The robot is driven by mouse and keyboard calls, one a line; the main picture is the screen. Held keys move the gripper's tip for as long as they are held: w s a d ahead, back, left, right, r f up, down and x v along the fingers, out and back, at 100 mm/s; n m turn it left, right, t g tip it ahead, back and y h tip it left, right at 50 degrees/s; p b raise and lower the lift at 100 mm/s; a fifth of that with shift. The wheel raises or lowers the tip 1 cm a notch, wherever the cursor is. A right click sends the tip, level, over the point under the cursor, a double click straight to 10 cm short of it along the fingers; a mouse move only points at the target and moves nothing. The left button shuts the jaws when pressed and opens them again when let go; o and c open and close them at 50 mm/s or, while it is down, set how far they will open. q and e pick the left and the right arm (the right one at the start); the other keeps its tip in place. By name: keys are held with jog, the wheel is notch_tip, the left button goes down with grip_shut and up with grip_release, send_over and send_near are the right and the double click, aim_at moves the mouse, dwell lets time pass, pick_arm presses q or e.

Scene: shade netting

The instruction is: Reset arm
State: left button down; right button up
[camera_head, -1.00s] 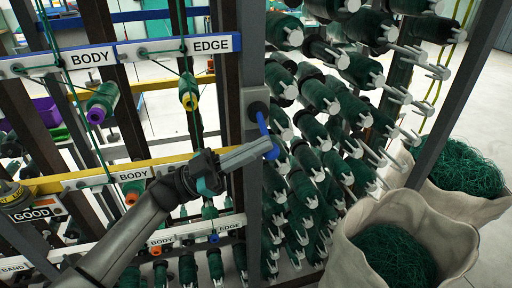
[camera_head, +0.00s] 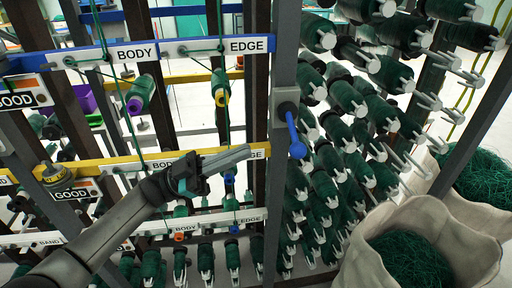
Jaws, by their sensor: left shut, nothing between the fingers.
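My left arm comes in from the lower left. Its gripper (camera_head: 248,153) is shut and empty, with its grey fingers pointing right in front of the yellow rail. A blue lever (camera_head: 292,130) hangs down from a grey box (camera_head: 286,107) on the dark upright post. The lever's round knob is to the right of my fingertips, with a visible gap between them. My right gripper is not in view.
Racks of green spools (camera_head: 350,98) fill the right side. Two pale sacks of green netting (camera_head: 405,258) stand at the lower right. A blue rail (camera_head: 60,60) and a yellow rail (camera_head: 110,165) with BODY and EDGE labels cross the left, with spools hanging there.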

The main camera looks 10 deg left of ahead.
pick_arm(q)
jog(key=shift+a+f, duration=0.1)
jog(key=shift+a, duration=0.2)
jog(key=shift+d, duration=0.1)
